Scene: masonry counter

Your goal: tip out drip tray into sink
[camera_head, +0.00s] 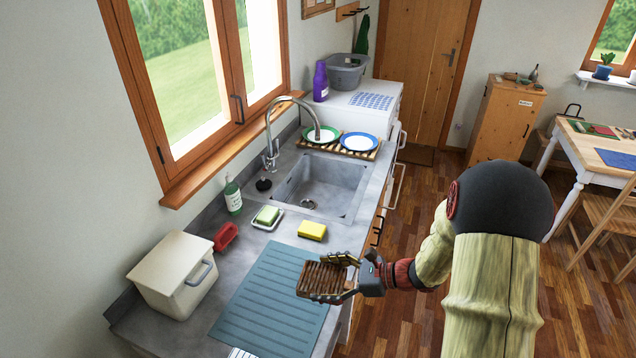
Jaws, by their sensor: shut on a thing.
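My gripper (346,268) is at the front edge of the counter, over the right side of the blue-grey ribbed mat (262,303). It is shut on a brown slatted piece, which I take to be the drip tray (318,282). The tray looks roughly level, with its slatted face up; I cannot tell whether it touches the mat or what is in it. The sink (325,200) is a grey basin set in the counter, farther back than the tray. Its basin looks empty. A curved metal tap (272,140) stands at its left.
A yellow sponge (312,230) and a soap dish (268,218) lie between mat and sink. A rack with plates (358,142) is behind the sink.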

